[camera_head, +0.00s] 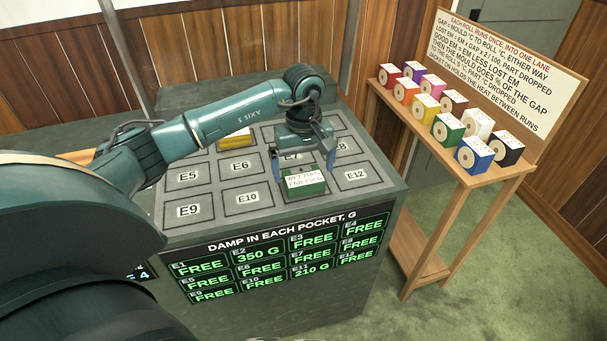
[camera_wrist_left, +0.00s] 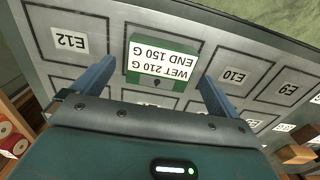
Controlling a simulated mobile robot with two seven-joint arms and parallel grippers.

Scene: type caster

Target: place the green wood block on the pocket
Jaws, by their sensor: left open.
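The green wood block (camera_head: 306,190) sits on the pocket whose label it hides, between E10 and E12 in the front row of the grey top. Its white label reads WET 210 G, END 150 G; it also shows in the left wrist view (camera_wrist_left: 158,82). My left gripper (camera_head: 303,168) is open, with one finger to each side of the block and a gap at both sides in the left wrist view (camera_wrist_left: 155,84). The board (camera_head: 274,258) reads 210 G for E11, 350 G for E2 and FREE for the other pockets.
A yellow block (camera_head: 236,141) with a white label sits in the back row, partly behind my arm. A wooden stand (camera_head: 462,178) at the right holds several coloured rolls under a sign (camera_head: 505,65). Pockets E5, E6, E9, E10 and E12 look bare.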

